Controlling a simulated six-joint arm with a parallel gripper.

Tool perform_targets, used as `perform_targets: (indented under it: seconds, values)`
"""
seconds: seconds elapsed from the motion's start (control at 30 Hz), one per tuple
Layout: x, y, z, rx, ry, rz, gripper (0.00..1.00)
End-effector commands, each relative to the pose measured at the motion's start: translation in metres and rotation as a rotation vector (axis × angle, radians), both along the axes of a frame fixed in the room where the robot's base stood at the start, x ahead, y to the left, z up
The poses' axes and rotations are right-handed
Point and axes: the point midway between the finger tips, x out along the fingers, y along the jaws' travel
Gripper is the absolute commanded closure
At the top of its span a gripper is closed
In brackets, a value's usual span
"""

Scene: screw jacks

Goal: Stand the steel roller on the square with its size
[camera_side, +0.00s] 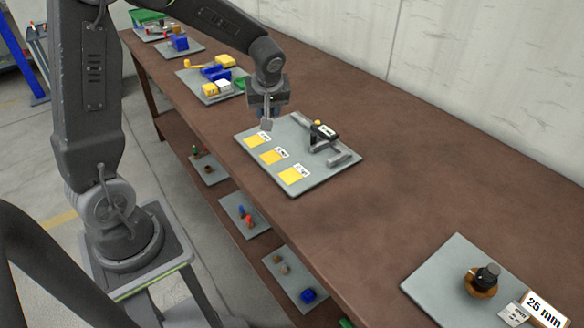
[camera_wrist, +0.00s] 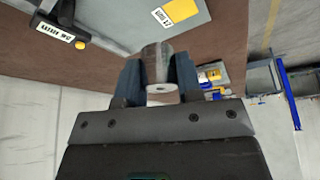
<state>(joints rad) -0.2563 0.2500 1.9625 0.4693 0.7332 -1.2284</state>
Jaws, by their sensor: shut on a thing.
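My gripper (camera_side: 267,108) is shut on the steel roller (camera_wrist: 157,66), a short plain grey cylinder between the two blue fingers in the wrist view. In the side view the roller (camera_side: 266,125) hangs below the fingers, by the far left edge of the grey board (camera_side: 314,185). Three yellow squares lie in a row on the board: far (camera_side: 256,140), middle (camera_side: 271,157) and near (camera_side: 290,175). Each has a small white label too small to read surely. One yellow square (camera_wrist: 182,9) with its label (camera_wrist: 162,18) shows in the wrist view.
A grey and black measuring tool (camera_side: 325,134) lies on the board, right of the squares. A nearer plate (camera_side: 430,284) holds a black-topped brown piece (camera_side: 483,281) and a "25 mm" sign (camera_side: 544,310). Blue and yellow blocks (camera_side: 218,75) stand behind. Bare brown bench (camera_side: 410,175) lies between.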

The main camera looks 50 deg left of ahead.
Motion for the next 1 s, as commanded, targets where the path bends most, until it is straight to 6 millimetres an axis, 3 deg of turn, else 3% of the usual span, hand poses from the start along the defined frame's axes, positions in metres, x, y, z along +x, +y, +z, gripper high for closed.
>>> perform_targets:
  seconds: [0.03,0.2,0.43,0.57,1.0]
  values:
    - [-0.015,0.002,0.001,0.000,-0.003,-0.064,0.98]
    - [-0.047,0.001,-0.001,0.002,-0.004,-0.259,0.98]
    - [-0.064,-0.003,-0.005,0.002,-0.001,-0.373,0.98]
    - [-0.057,-0.017,-0.014,0.001,0.004,-0.391,0.98]
    - [-0.010,-0.091,-0.067,0.001,0.003,-0.388,0.98]
